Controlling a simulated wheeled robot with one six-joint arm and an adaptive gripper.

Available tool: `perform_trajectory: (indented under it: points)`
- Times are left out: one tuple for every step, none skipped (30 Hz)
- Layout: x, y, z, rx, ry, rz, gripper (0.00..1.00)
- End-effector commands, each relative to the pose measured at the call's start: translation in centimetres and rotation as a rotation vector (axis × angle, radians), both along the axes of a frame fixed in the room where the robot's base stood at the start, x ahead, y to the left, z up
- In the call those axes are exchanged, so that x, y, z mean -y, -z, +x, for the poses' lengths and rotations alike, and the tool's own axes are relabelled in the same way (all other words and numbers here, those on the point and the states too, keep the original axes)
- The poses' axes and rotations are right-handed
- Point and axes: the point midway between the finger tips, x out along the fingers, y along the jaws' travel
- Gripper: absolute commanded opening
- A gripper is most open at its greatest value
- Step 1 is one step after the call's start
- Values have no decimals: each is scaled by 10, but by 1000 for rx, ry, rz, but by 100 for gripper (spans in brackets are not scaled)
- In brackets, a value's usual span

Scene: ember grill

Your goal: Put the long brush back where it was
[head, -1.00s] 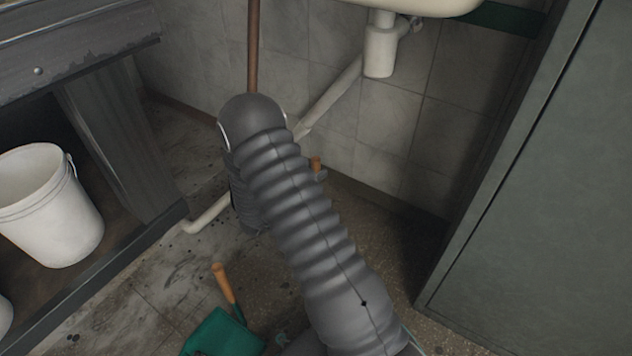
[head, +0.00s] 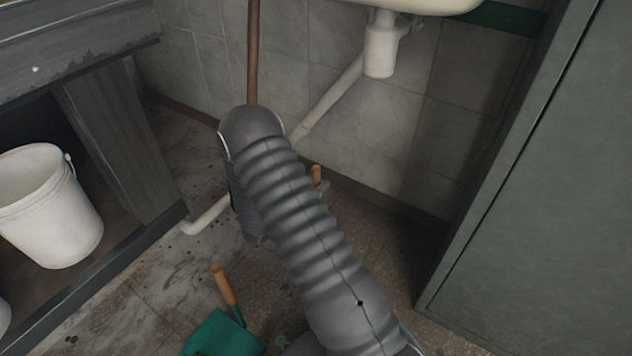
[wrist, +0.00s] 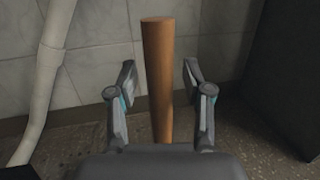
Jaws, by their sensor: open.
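An upright orange-brown wooden handle (wrist: 158,75) stands between the two fingers of my gripper (wrist: 159,74) in the wrist view. The fingers are open, one on each side, with a visible gap to the handle. Its top rises above the fingertips, and its lower end is hidden behind the gripper body. In the head view only a short piece of an orange handle (head: 317,175) shows beside my arm, which hides my gripper. A long thin brown pole (head: 253,50) runs up behind my arm. I cannot tell which of these belongs to the long brush; no bristles show.
A green dustpan (head: 222,336) with an orange handle lies on the floor. A white bucket (head: 50,215) stands under the counter at left. A pale drain pipe (head: 335,98) slants below the sink (head: 410,5). A grey-green cabinet (head: 560,200) bounds the right side.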

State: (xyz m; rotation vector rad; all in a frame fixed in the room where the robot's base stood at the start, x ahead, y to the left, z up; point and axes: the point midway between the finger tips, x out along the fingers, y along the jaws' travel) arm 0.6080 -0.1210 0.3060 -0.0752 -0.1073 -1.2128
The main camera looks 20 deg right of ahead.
Motion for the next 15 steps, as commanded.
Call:
perform_trajectory:
  points:
    - [0,-1,0,0,0,0,50]
    - [0,-3,0,1,0,0,50]
    - [-2,-2,-1,0,-1,0,50]
    - [-5,-2,-1,-1,-2,0,50]
    - [-9,-2,-3,-1,-3,0,50]
    - [-15,-1,-4,-1,-4,-1,50]
    - [-19,-1,-6,-1,-4,-1,50]
    - [-24,0,-8,-2,-5,-1,50]
    - [-32,1,-11,-1,-5,0,50]
    - [-37,1,-13,-1,-5,0,50]
    - [-43,2,-15,-1,-5,0,50]
    - [-51,3,-18,-2,-6,-1,50]
    - [-57,4,-20,-2,-5,-1,50]
    - [-62,5,-22,-2,-5,-1,50]
    - [-69,6,-25,-2,-5,-1,50]
